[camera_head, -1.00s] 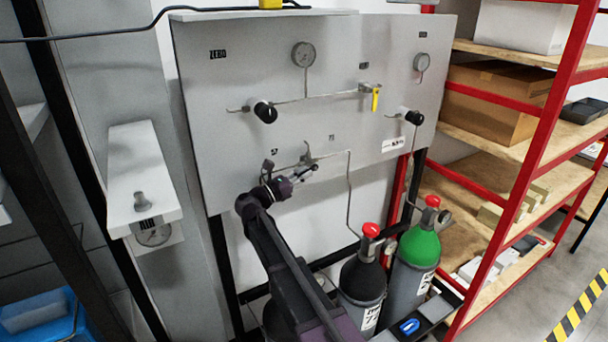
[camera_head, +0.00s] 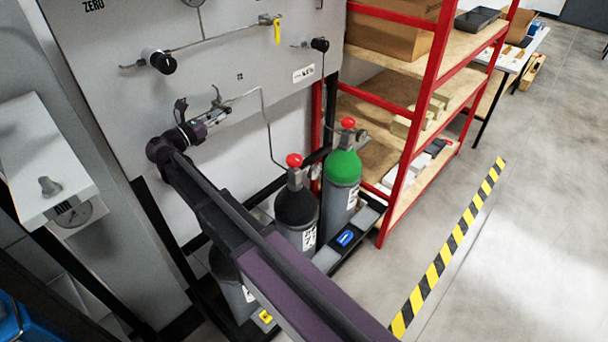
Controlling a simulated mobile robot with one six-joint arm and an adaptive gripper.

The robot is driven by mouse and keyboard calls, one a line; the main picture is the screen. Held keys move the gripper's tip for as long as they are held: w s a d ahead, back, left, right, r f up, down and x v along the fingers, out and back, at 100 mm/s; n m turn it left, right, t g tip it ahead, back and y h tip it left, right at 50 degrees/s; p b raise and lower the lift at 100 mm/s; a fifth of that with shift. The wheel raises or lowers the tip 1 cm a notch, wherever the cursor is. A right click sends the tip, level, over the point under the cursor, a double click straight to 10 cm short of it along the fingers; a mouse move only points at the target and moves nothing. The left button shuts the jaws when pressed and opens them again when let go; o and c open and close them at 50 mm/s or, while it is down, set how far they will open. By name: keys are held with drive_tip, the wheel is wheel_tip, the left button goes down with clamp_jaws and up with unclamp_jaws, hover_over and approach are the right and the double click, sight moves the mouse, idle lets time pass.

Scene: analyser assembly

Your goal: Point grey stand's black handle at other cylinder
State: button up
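The grey stand is an upright panel (camera_head: 245,60) with thin pipes, knobs and valves. On its lower part, a small grey fitting (camera_head: 217,97) joins a pipe that runs right and down to the cylinders. A small dark part (camera_head: 181,104) stands up left of it; I cannot tell which is the black handle or where it points. My gripper (camera_head: 222,114) is beside these parts, just below the fitting; contact and finger opening are unclear. A black-topped cylinder (camera_head: 296,208) and a green-topped cylinder (camera_head: 343,168), both red-capped, stand right of my arm. Another grey cylinder (camera_head: 232,288) is partly hidden behind my arm.
Other panel controls are a yellow lever (camera_head: 277,32) and black knobs (camera_head: 163,62) (camera_head: 320,44). A red-framed shelf (camera_head: 425,100) with boxes stands right. A grey box with a gauge (camera_head: 42,165) is at left. Floor beyond the striped tape (camera_head: 450,245) is clear.

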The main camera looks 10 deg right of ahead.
drive_tip(key=shift+r+y+p, duration=0.3)
drive_tip(key=shift+r+p, duration=0.05)
drive_tip(key=shift+p, duration=0.3)
drive_tip(key=v, duration=1.4)
drive_tip(key=s+d+f+m+g+y+p, duration=0.1)
drive_tip(key=d+f+m+g+y, duration=0.2)
drive_tip(key=d, duration=0.7)
drive_tip(key=s+d+f+m+g+y+p, duration=0.1)
drive_tip(key=d+f+m+g+p, duration=0.25)
drive_tip(key=d, duration=0.55)
drive_tip(key=s+d+f+m+g+y+p, duration=0.1)
drive_tip(key=s+d+f+m+g+y, duration=0.1)
drive_tip(key=s+d+m, duration=0.3)
drive_tip(key=s+d+f+m+g+y+p, duration=0.1)
drive_tip(key=s+d+f+m+g+y, duration=0.1)
drive_tip(key=s+d+m+y, duration=0.3)
drive_tip(key=shift+s+d+f+m, duration=0.3)
drive_tip(key=shift+s+d+m, duration=0.1)
drive_tip(key=shift+d+m, duration=1.15)
